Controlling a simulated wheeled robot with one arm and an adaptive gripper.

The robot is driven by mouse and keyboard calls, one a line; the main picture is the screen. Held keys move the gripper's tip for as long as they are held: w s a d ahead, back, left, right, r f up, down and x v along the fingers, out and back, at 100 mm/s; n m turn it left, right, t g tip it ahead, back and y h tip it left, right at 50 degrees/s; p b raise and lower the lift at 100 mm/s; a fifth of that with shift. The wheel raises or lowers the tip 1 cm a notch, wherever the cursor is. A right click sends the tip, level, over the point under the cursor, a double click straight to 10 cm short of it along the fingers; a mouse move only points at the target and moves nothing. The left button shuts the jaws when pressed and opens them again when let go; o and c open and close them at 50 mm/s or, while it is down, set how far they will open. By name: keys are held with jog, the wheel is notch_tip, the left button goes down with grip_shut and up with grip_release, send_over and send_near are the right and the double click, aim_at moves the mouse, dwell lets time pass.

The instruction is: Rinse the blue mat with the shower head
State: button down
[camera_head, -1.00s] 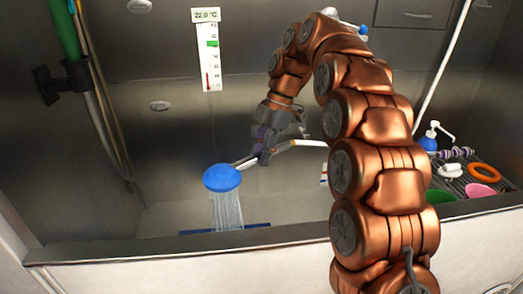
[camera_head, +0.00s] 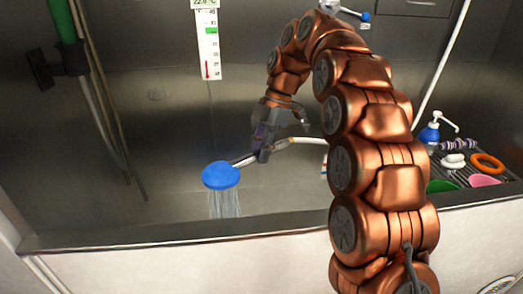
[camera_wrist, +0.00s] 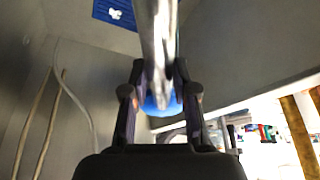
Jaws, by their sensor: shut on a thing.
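The blue shower head (camera_head: 220,175) hangs over the tub with its face down, and water streams (camera_head: 225,205) fall from it. My gripper (camera_head: 250,156) is shut on its pale handle. In the wrist view, my gripper (camera_wrist: 158,92) has the handle (camera_wrist: 154,25) between its fingers, with part of the blue head behind. The blue mat (camera_wrist: 108,8) shows at the top edge of the wrist view, with a small white patch on it. The tub's front rim hides the mat in the head view. Where the water lands is hidden.
The tub's front rim (camera_head: 160,238) runs across the head view. A pale hose (camera_head: 305,141) trails right from my gripper behind my arm. At right, a rack holds a blue pump bottle (camera_head: 429,134), an orange ring (camera_head: 487,163) and bowls. A green-topped pipe (camera_head: 62,22) stands left.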

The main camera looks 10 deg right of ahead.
jog(key=shift+a, duration=0.45)
jog(key=shift+d, duration=0.2)
jog(key=shift+d, duration=0.45)
jog(key=shift+a, duration=0.2)
jog(key=shift+a+b, duration=0.3)
jog(key=shift+a, duration=0.15)
